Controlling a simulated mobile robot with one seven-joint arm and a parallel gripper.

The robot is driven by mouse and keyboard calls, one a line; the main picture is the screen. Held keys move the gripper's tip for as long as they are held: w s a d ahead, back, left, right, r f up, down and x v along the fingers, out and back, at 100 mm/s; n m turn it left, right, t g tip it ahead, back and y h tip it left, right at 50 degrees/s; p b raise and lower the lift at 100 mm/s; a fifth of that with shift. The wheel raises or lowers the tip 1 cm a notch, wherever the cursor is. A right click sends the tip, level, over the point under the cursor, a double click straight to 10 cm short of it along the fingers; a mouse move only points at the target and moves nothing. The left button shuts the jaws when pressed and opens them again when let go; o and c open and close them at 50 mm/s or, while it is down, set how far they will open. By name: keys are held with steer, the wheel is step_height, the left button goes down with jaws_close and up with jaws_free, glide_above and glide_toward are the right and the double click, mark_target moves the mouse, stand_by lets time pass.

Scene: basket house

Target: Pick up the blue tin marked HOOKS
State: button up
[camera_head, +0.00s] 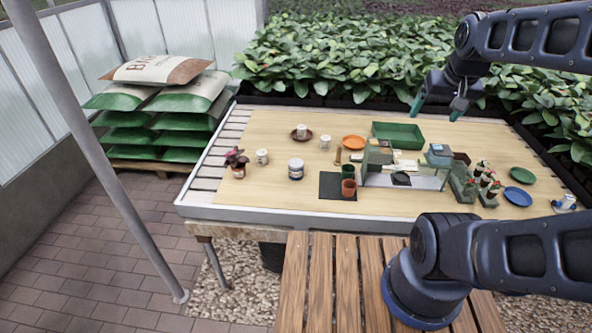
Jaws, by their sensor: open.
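My gripper (438,107) is open and empty, high above the back right of the table, with its fingers pointing down. No HOOKS lettering is readable at this size. A small blue-topped block or tin (439,149) sits right of centre, below my gripper in the picture and apart from it; I cannot tell whether it is the HOOKS tin. A white jar with a dark band (296,169) stands left of centre, its label too small to read.
A glass-like case (428,181), a green tray (398,133), red and green cups (348,180) and several small bottles (488,182) crowd the table's right half. Blue (518,196) and green plates (523,175) lie far right. The table's (260,198) front left is mostly clear. Leafy plants (340,55) line the back.

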steer(key=w+a+f+m+g+y, duration=0.1)
steer(key=w+a+f, duration=0.15)
steer(key=w, duration=0.25)
steer(key=w+a+f, duration=0.2)
steer(key=w+a, duration=0.2)
steer(key=w, duration=0.2)
steer(key=m+t+h, duration=0.1)
steer(key=m+h, duration=0.1)
steer(key=h, duration=0.1)
glide_toward(295, 164)
step_height(295, 164, down, 2)
steer(key=shift+w+x, duration=0.15)
steer(key=shift+x, duration=2.65)
steer(key=shift+w+x, duration=0.1)
steer(key=shift+x, duration=2.7)
steer(key=shift+r, duration=0.15)
steer(key=c, duration=1.1)
steer(key=shift+c, duration=0.2)
